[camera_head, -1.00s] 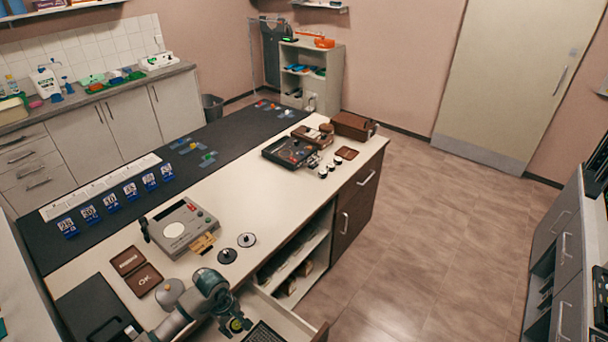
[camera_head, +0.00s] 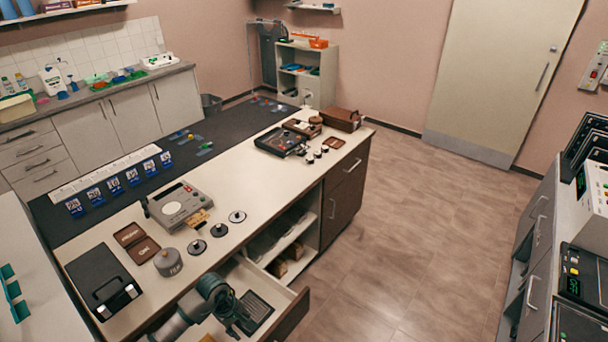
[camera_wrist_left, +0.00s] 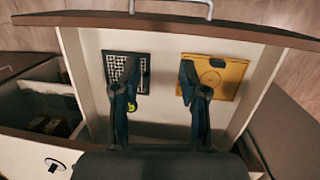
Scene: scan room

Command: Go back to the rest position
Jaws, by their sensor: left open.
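My left gripper (camera_head: 238,318) is above the open drawer (camera_head: 290,316) at the near side of the island. In the left wrist view the gripper (camera_wrist_left: 160,80) has its two fingers apart, with nothing between them. Below it in the drawer (camera_wrist_left: 160,52) lie a black-and-white patterned plate (camera_wrist_left: 116,66) at left and a yellow plate (camera_wrist_left: 222,68) at right. The fingers partly cover both plates. I cannot tell whether the fingers touch them. My right gripper is not in view.
The island worktop (camera_head: 262,176) carries a grey device (camera_head: 182,204), a grey lidded pot (camera_head: 168,262), several black discs (camera_head: 219,230) and a black case (camera_head: 104,281). An open shelf (camera_head: 285,245) is beside the drawer. The floor (camera_head: 400,220) to the right is clear. A cabinet (camera_head: 530,225) with equipment stands far right.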

